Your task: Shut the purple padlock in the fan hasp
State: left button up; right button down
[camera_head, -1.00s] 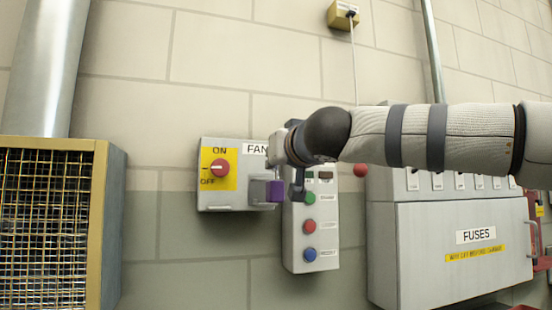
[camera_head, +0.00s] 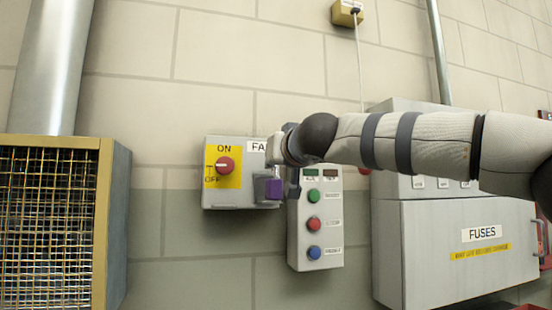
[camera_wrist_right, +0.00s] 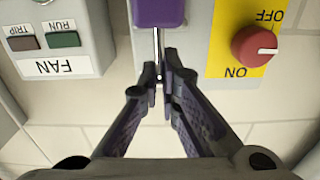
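The purple padlock (camera_head: 274,189) is at the lower right corner of the fan switch box (camera_head: 212,192). In the right wrist view its purple body (camera_wrist_right: 158,12) lies beyond my fingertips, with the metal shackle (camera_wrist_right: 157,42) running toward them. My right gripper (camera_wrist_right: 161,75) has its fingers close together around the shackle; in the head view the right gripper (camera_head: 291,188) is just right of the padlock. The hasp is largely hidden by padlock and gripper. I cannot tell whether the shackle is through it or latched. My left gripper is out of view.
A push-button panel (camera_head: 332,228) with green, red and blue buttons is close to the right of the padlock. The red ON/OFF knob (camera_head: 224,165) is on the switch box. A fuse cabinet (camera_head: 440,265) stands right, a wire-mesh cage (camera_head: 104,230) left.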

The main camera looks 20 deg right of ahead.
jog(key=shift+w, duration=1.65)
jog(key=shift+s, duration=0.1)
jog(key=shift+f, duration=0.1)
jog(key=c, duration=1.7)
grip_release()
jog(key=shift+o, duration=0.2)
jog(key=o, duration=0.6)
